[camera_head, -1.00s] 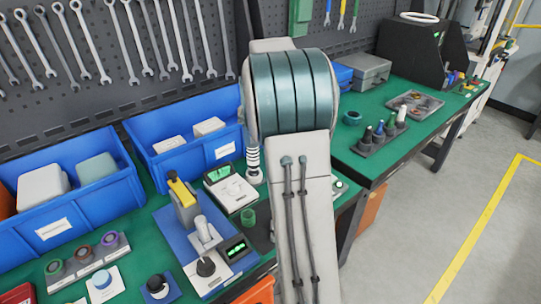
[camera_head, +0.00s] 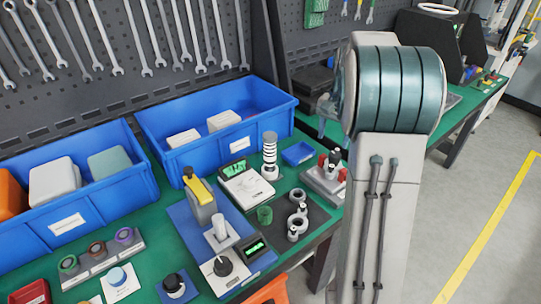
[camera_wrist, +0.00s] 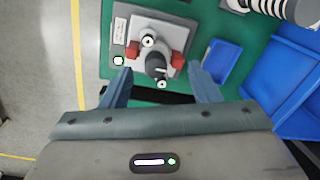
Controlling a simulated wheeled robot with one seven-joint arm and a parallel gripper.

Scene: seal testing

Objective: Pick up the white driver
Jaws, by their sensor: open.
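I cannot pick out the white driver with certainty in the current views; the rack of upright dark and white handles on the far-right bench, seen earlier, is now behind my arm. My gripper (camera_wrist: 161,88) is open and empty, fingers apart. Above its fingertips in the wrist view is a grey fixture (camera_wrist: 172,30) with red blocks, a black knob and white-rimmed round parts. What looks like the same fixture (camera_head: 322,184) is beside my arm in the head view.
Blue bins (camera_head: 215,112) line the back of the green bench. A yellow-topped press (camera_head: 199,200), a scale (camera_head: 246,184) and a striped cylinder (camera_head: 270,155) stand in front. A small blue tray (camera_wrist: 221,60) lies right of the fixture. Open floor is at right.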

